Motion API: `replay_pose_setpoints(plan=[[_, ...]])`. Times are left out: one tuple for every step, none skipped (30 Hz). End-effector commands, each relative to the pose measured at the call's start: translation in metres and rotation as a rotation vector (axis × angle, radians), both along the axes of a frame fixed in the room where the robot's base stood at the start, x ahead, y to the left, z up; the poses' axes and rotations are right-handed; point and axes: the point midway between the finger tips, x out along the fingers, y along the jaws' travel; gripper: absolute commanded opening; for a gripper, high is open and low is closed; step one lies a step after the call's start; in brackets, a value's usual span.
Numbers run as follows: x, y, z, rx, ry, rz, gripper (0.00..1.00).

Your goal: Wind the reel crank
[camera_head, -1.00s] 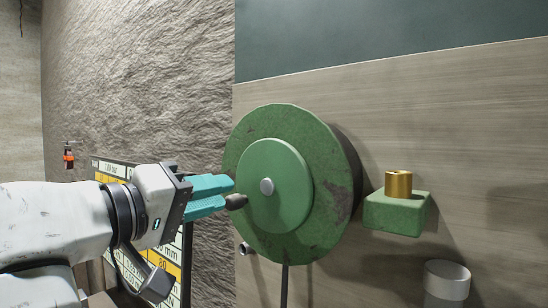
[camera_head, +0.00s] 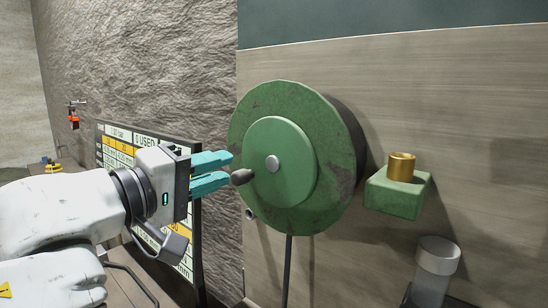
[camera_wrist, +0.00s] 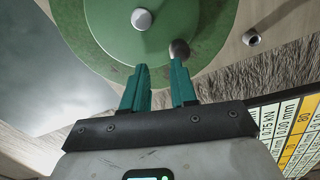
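The reel (camera_head: 335,200) is a large worn green disc on the wooden wall, with a smaller green disc (camera_head: 290,190) in front and a grey hub bolt (camera_head: 272,164). The crank's dark knob (camera_head: 241,177) sticks out left of and slightly below the hub. My gripper (camera_head: 230,166) comes from the left, with its teal fingers parted and nothing visible between them. The lower fingertip is close beside the knob. In the wrist view the knob (camera_wrist: 179,48) shows just beyond the right fingertip, not between the fingers. Whether they touch is unclear.
A green bracket (camera_head: 395,198) with a brass cylinder (camera_head: 401,167) juts from the wall right of the reel. A pale-topped cylinder (camera_head: 438,252) stands lower right. A sign board (camera_head: 120,150) stands behind my arm. A dark rod (camera_head: 288,270) hangs below the reel.

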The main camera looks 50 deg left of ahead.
Motion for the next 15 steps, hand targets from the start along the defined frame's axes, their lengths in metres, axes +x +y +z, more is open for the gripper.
replay_pose_setpoints(plan=[[0.002,0.0,-0.001,0.0,0.0,-0.001,0.27],[0.003,0.0,-0.002,0.0,-0.001,-0.001,0.27],[0.004,0.0,-0.003,0.0,-0.001,-0.001,0.27],[0.005,0.0,-0.003,0.0,-0.001,-0.001,0.27],[0.006,0.001,-0.004,0.0,0.0,-0.002,0.27],[0.007,0.001,-0.004,0.001,-0.001,-0.001,0.27],[0.008,0.001,-0.005,0.001,-0.001,-0.001,0.27],[0.009,0.002,-0.005,0.001,-0.001,-0.001,0.27],[0.01,0.002,-0.006,0.001,-0.001,-0.001,0.27],[0.011,0.002,-0.006,0.001,-0.001,0.0,0.27],[0.012,0.002,-0.007,0.001,-0.001,0.0,0.27],[0.013,0.003,-0.008,0.001,-0.001,0.0,0.27],[0.014,0.003,-0.008,0.001,-0.001,0.0,0.27],[0.015,0.003,-0.009,0.001,-0.001,0.0,0.27],[0.017,0.003,-0.009,0.001,-0.001,-0.001,0.27]])
